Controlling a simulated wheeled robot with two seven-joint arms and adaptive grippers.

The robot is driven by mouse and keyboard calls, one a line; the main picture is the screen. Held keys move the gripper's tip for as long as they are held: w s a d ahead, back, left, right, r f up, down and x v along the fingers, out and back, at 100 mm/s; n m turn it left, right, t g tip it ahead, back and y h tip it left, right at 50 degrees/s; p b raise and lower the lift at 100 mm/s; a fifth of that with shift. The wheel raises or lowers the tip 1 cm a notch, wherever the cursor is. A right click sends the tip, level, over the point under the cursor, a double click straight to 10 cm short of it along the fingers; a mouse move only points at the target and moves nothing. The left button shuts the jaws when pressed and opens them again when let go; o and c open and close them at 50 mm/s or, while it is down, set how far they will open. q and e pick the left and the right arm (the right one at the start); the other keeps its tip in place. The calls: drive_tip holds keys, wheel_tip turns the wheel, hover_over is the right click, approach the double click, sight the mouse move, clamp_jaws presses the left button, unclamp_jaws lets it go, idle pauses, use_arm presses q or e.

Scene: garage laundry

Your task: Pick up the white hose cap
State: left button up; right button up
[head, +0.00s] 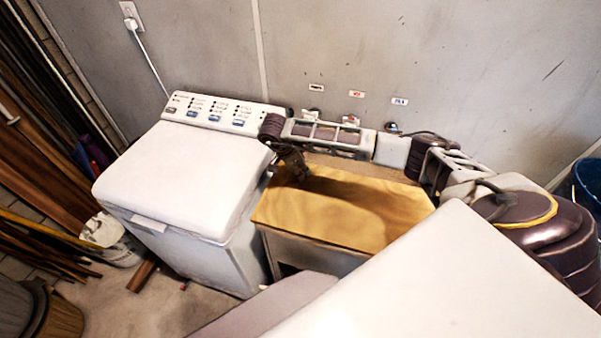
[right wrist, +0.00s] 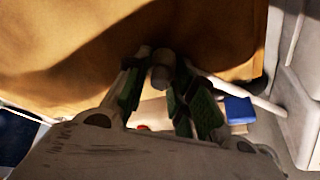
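The small, pale grey-white cap (right wrist: 162,68) shows in the right wrist view between the fingertips of my right gripper, in shade. The green-padded fingers close in on it from both sides and appear to touch it. In the head view my right gripper (head: 292,165) is a dark shape at the left rear of the wooden top (head: 340,212), near the washing machine; the cap cannot be made out there. Whether the cap still touches the surface is hard to tell. My left gripper is not in view.
A white washing machine (head: 180,185) stands close to the left of the wooden top. Wall taps (head: 353,121) with labels are behind my right arm. A blue bin (head: 585,185) is at the far right. A blue object (right wrist: 239,110) shows low down in the right wrist view.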

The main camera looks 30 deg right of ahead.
drive_tip(key=shift+c, duration=0.8)
drive_tip(key=shift+r, duration=0.2)
drive_tip(key=shift+r+b, duration=1)
drive_tip(key=shift+r, duration=3.85)
drive_tip(key=shift+f, duration=0.1)
